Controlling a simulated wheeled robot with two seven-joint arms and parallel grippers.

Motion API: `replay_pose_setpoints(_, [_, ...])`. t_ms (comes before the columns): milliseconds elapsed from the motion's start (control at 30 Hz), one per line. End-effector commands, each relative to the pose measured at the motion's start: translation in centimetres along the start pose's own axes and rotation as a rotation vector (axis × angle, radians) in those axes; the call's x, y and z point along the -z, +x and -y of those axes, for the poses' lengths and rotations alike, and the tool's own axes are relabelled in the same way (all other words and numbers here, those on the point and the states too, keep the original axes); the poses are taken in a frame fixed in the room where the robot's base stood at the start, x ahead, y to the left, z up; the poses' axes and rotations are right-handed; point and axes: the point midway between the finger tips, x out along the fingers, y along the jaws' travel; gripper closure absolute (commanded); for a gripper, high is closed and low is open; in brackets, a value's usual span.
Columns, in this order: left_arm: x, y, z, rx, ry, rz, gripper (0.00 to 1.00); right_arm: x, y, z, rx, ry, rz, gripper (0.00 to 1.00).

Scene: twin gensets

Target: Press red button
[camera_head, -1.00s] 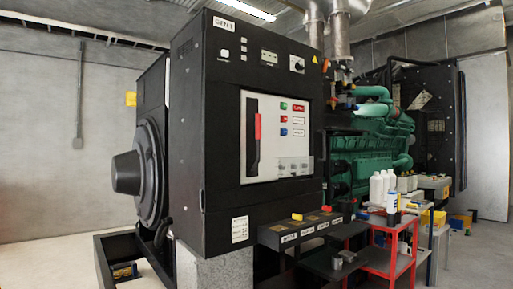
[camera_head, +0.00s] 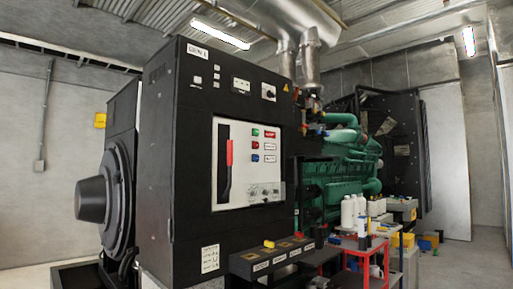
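The red button (camera_head: 255,146) is small and sits on the white panel (camera_head: 268,181) on the front of the black genset cabinet (camera_head: 188,150). A green button (camera_head: 255,133) is just above it and a blue button (camera_head: 255,158) just below. A red-handled lever (camera_head: 229,152) stands upright on the left of the panel. A red label is beside the green button. Neither of my grippers shows in the head view.
A red cart (camera_head: 362,257) with white bottles (camera_head: 347,210) stands right of the cabinet. A low black box (camera_head: 262,262) with labels juts out below the panel. The green engine (camera_head: 335,182) is behind.

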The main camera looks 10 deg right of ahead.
Motion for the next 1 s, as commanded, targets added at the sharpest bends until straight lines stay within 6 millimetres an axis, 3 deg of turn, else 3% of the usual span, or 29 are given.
replay_pose_setpoints(167, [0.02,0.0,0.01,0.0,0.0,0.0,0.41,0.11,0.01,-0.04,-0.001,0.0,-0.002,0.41])
replay_pose_setpoints(467, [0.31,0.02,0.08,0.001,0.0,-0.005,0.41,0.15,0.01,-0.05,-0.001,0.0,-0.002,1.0])
replay_pose_setpoints(1000, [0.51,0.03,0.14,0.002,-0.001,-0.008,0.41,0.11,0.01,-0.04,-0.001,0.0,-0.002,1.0])
